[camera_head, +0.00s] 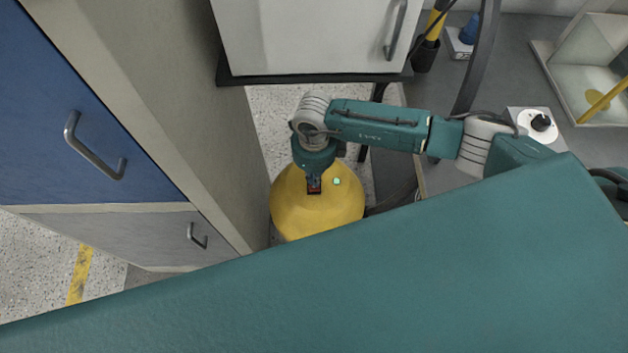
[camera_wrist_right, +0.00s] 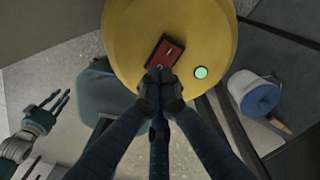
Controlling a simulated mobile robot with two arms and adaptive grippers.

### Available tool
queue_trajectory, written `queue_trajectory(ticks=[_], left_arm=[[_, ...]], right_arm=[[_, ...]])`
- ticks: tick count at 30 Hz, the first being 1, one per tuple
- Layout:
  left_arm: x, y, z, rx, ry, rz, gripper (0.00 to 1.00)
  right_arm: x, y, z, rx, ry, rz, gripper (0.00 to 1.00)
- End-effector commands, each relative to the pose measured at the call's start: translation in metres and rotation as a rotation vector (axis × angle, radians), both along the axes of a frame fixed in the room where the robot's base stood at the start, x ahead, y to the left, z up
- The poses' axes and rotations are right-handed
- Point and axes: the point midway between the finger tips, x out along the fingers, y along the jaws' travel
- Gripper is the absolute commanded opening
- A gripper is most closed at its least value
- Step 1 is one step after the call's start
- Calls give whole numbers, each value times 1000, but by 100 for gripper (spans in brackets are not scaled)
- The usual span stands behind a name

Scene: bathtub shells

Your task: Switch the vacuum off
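The yellow vacuum (camera_head: 290,215) stands on the floor between the cabinets, and its top fills the upper middle of the right wrist view (camera_wrist_right: 125,45). A red rocker switch (camera_wrist_right: 170,50) in a dark frame is on its top, beside a lit green lamp (camera_wrist_right: 201,72); the lamp also shows in the head view (camera_head: 337,181). My right gripper (camera_wrist_right: 159,75) has its fingertips together at the lower edge of the switch, with nothing between them. Whether they touch it I cannot tell. My left gripper (camera_wrist_right: 48,108) shows in the right wrist view, fingers spread and empty, away from the vacuum.
A blue-fronted cabinet (camera_head: 50,100) stands left of the vacuum and a white cabinet (camera_head: 310,35) behind it. A grey bench (camera_head: 460,90) is at the right. A white bucket with a blue top (camera_wrist_right: 255,95) is right of the vacuum in the wrist view.

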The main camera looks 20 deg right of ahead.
Motion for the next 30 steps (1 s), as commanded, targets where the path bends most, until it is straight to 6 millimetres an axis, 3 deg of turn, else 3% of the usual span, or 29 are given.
queue_trajectory(ticks=[30], left_arm=[[0,0,-9,0,-1,-1,33]], right_arm=[[0,0,-10,0,0,0,0]])
